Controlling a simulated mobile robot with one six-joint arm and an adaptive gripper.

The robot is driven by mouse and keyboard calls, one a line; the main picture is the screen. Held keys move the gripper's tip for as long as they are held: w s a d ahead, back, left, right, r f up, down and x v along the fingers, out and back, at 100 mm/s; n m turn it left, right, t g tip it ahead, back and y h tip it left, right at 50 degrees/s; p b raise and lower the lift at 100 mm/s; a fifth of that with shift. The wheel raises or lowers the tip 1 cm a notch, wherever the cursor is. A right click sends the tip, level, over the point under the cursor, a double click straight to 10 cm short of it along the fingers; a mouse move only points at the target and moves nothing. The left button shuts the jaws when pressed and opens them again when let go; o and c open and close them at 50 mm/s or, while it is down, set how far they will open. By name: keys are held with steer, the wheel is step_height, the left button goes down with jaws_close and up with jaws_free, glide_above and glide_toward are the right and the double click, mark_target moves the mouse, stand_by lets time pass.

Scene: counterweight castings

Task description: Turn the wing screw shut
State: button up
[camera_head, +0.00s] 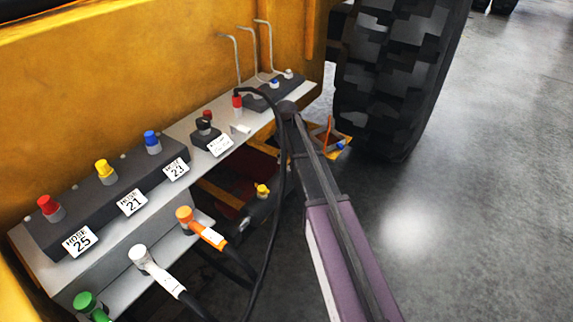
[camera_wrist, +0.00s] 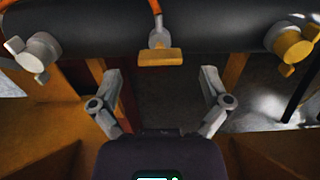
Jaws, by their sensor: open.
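In the wrist view a dark horizontal cylinder (camera_wrist: 210,35) crosses the top. A grey wing screw (camera_wrist: 40,52) sits at its left end and a yellow wing screw (camera_wrist: 290,45) at its right end. A yellow-winged fitting (camera_wrist: 160,57) hangs at the middle, below a grey collar. My gripper (camera_wrist: 160,76) is open and empty, its two fingers apart, pointing up toward the middle fitting and short of it. A yellow wing-shaped knob (camera_head: 262,190) shows on a dark cylinder in the head view. I cannot make out the gripper's fingers there.
A grey shelf (camera_head: 240,146) carries dark blocks with coloured caps and labels. Orange (camera_head: 186,214) and white (camera_head: 139,254) hose couplings stand in front. A black cable (camera_head: 272,215) hangs beside my arm. A large tyre (camera_head: 385,80) stands behind; the floor at right is clear.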

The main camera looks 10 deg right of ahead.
steer(key=shift+f+b, duration=0.7)
steer(key=shift+f, duration=0.3)
steer(key=c, duration=1.2)
